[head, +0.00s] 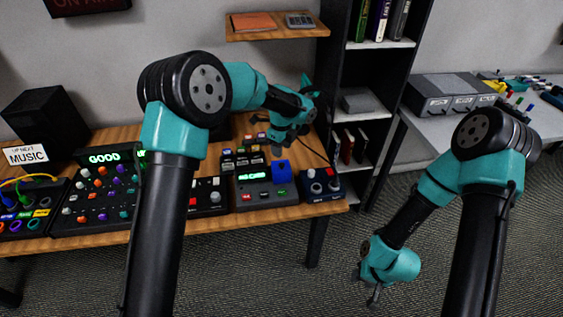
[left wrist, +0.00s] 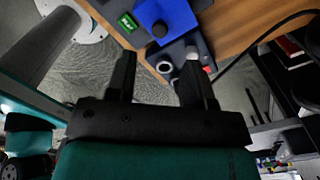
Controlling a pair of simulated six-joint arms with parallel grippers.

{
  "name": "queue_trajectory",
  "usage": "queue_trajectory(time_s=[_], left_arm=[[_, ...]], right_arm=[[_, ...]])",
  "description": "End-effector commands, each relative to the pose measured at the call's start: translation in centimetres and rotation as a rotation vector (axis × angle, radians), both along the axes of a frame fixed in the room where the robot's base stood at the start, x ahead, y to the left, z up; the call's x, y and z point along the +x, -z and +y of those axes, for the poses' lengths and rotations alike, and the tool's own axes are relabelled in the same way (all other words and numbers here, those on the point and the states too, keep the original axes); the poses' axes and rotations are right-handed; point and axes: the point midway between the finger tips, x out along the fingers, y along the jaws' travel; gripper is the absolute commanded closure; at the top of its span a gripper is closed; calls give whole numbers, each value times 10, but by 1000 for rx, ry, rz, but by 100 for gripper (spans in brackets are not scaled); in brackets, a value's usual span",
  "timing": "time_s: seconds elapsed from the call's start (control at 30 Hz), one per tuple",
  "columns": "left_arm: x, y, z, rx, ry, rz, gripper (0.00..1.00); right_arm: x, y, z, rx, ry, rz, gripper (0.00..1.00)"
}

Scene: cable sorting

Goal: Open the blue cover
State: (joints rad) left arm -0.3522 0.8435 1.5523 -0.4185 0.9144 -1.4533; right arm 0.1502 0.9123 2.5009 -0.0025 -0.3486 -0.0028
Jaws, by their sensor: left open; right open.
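The blue cover (head: 281,171) is on the right part of a grey device (head: 252,194) with a lit green display, near the table's right end. It looks closed. In the left wrist view the blue cover (left wrist: 180,15) shows at the top, with a dark round knob in front of or on it. My left gripper (head: 277,147) is just behind and above the cover in the head view. In the left wrist view its two fingers (left wrist: 158,68) are apart and empty, clear of the cover. My right gripper (head: 373,293) is low on the right, off the table, above the floor.
A small dark blue box with knobs (head: 320,185) stands right of the grey device. Mixers with coloured knobs (head: 98,197) fill the table's left. A black cable (head: 312,150) runs behind. A dark shelf (head: 375,100) and a second table (head: 430,140) stand at right.

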Motion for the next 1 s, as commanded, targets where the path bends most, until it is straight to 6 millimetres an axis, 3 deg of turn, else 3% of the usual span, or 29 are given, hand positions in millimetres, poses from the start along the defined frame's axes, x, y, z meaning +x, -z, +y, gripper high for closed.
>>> queue_trajectory(time_s=[0.2,0.4,0.8,1.0], left_arm=[[-1,39,0,1,-1,4,52],[0,64,0,1,1,2,52],[0,71,0,0,-1,0,52],[0,71,0,0,-1,0,70]], right_arm=[[0,0,0,0,0,0,57],[0,0,0,0,0,0,57],[0,0,0,0,0,0,57],[0,0,0,0,0,0,57]])
